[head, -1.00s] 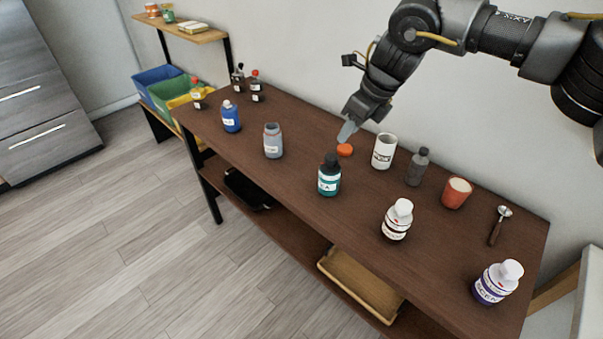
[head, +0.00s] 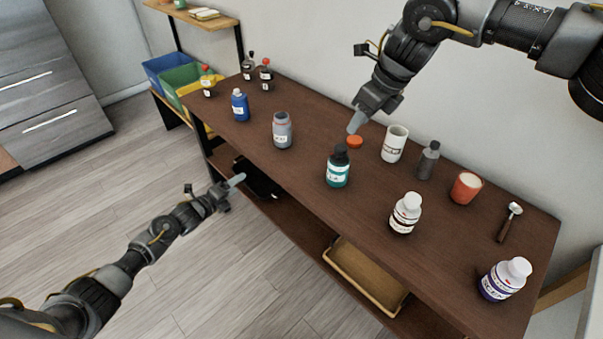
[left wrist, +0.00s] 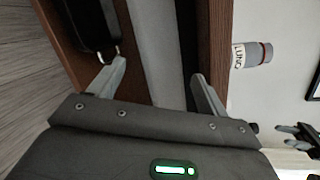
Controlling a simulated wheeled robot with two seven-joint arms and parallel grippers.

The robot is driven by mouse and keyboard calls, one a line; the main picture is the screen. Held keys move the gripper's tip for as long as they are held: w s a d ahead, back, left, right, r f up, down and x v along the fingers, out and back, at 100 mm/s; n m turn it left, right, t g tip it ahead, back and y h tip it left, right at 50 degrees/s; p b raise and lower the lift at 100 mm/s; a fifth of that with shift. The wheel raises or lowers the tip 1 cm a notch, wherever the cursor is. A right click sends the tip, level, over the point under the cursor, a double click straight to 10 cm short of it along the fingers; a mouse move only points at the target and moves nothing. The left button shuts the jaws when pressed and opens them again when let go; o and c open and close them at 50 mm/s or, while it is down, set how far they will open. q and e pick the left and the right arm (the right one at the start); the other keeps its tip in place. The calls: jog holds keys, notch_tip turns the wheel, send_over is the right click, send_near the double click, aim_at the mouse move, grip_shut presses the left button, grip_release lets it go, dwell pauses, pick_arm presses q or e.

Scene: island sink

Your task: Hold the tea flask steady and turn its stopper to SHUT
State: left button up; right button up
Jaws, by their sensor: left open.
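A teal flask (head: 338,172) with a dark stopper (head: 341,154) stands upright near the middle of the table; its label is too small to read surely, and any marks on the stopper cannot be made out. My left gripper (head: 236,181) is open and empty in front of the table's front edge, left of the teal flask and well apart from it. Its two spread fingers show in the left wrist view (left wrist: 158,88). My right gripper (head: 354,124) points down behind the flask, close to an orange cap (head: 355,142); its finger gap is not visible.
A grey open bottle (head: 282,132) stands left of the flask; it shows in the left wrist view (left wrist: 252,54). A blue bottle (head: 240,107), white cup (head: 394,146), dark grey bottle (head: 428,163), white-capped bottle (head: 405,215) and red cup (head: 466,188) stand around. A wooden tray (head: 362,278) sits below.

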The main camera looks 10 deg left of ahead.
pick_arm(q)
jog(key=w+d+r+m+g+h, duration=0.1)
jog(key=d+r+m+h, duration=0.3)
jog(key=r+m, duration=0.45)
jog(key=w+d+r+m+h, duration=0.1)
jog(key=d+r+m+h, duration=0.4)
jog(key=r, duration=0.7)
jog(key=m+g, duration=0.4)
jog(key=m, duration=0.2)
send_near(329, 166)
jog(key=shift+x, duration=1)
jog(key=x, duration=1.1)
jog(key=shift+a, duration=0.1)
jog(key=c, duration=1.1)
